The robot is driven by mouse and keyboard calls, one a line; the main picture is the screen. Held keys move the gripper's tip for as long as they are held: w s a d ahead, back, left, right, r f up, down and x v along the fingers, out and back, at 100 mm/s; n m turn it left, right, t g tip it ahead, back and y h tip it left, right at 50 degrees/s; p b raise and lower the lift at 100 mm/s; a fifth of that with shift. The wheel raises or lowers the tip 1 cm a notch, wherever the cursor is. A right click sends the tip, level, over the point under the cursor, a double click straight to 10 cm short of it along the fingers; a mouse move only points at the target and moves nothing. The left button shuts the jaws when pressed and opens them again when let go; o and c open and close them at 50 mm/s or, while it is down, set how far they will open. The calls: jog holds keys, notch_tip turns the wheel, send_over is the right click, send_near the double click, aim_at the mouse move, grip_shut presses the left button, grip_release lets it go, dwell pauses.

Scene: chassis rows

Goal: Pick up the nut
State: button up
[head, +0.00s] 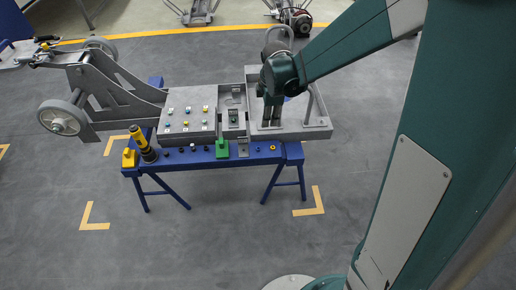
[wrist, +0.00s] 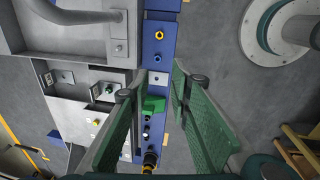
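A small yellow ring-shaped piece, which looks like a nut (wrist: 159,35), lies on the blue rail (wrist: 165,12); it also shows in the head view (head: 273,148) near the rail's right end. A second small dark round piece (wrist: 158,58) sits beside it on the rail; I cannot tell whether it is a nut. My gripper (wrist: 160,68) is open, with nothing between its green fingers. In the head view my gripper (head: 272,118) points down over the right part of the grey chassis, behind the rail.
A green block (head: 222,148), several small fittings, a black-and-yellow tool (head: 143,145) and a yellow block (head: 129,158) stand along the rail. The grey chassis (head: 290,132) has a raised bar (wrist: 85,16) near my gripper.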

jog(key=w+a+f+n, duration=0.2)
jog(key=f, duration=0.5)
jog(key=w+a+f+n+g+b, duration=0.1)
jog(key=w+a+f+n, duration=0.1)
jog(key=f, duration=0.6)
jog(key=shift+n+g+b, duration=0.3)
jog(key=shift+n, duration=0.4)
jog(key=shift+a+f, duration=0.1)
jog(key=shift+f+b, duration=0.3)
jog(key=shift+f, duration=0.9)
jog(key=shift+f, duration=0.1)
jog(key=shift+s+d+f+b, duration=0.15)
jog(key=shift+f+b, duration=0.7)
jog(key=shift+f, duration=1.7)
jog(key=shift+c, duration=0.3)
jog(key=c, duration=0.5)
